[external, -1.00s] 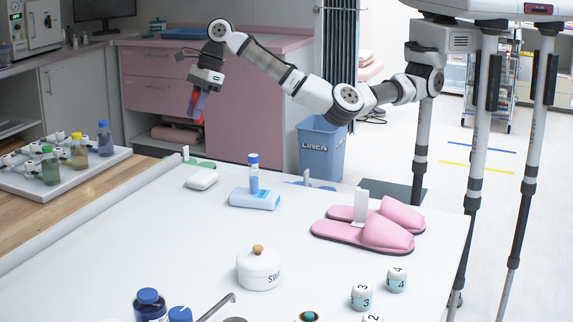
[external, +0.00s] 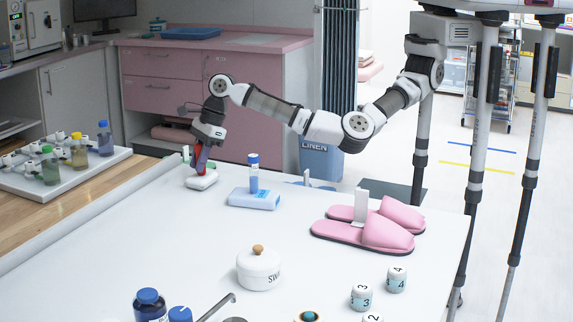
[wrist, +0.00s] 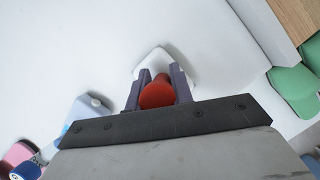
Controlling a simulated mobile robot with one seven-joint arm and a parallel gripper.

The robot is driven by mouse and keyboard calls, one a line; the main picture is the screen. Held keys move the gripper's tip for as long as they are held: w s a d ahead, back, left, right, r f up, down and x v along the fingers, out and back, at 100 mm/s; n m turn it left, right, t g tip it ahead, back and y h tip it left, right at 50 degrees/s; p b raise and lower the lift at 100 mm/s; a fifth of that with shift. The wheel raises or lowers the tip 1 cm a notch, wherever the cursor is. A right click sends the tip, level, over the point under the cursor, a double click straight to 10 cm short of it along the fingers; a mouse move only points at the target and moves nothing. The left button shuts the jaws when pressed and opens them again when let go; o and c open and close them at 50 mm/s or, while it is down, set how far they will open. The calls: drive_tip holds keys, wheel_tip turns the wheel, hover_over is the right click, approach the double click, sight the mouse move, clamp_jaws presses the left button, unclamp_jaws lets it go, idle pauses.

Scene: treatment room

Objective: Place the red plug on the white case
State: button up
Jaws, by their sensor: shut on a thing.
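The red plug (wrist: 157,94) is between the two fingers of my gripper (wrist: 158,90), which is shut on it. In the external view the red plug (external: 201,161) shows between the fingers of my gripper (external: 201,166), low over the white case (external: 202,182). The white case is small with rounded corners and lies on the white table. In the wrist view it shows just beyond the plug (wrist: 152,62), partly hidden by the fingers and plug. I cannot tell whether the plug's lower end touches the case.
A blue-and-white pack (external: 254,199) with a blue-capped tube (external: 253,174) stands right of the case. Green items (wrist: 290,95) lie close by on the other side. Pink slippers (external: 365,233) and a white lidded pot (external: 258,268) are farther off.

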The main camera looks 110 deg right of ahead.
drive_tip(key=o, duration=0.9)
drive_tip(key=shift+f, duration=0.1)
drive_tip(key=b+v, duration=0.2)
drive_tip(key=v, duration=1)
drive_tip(key=shift+r, duration=0.2)
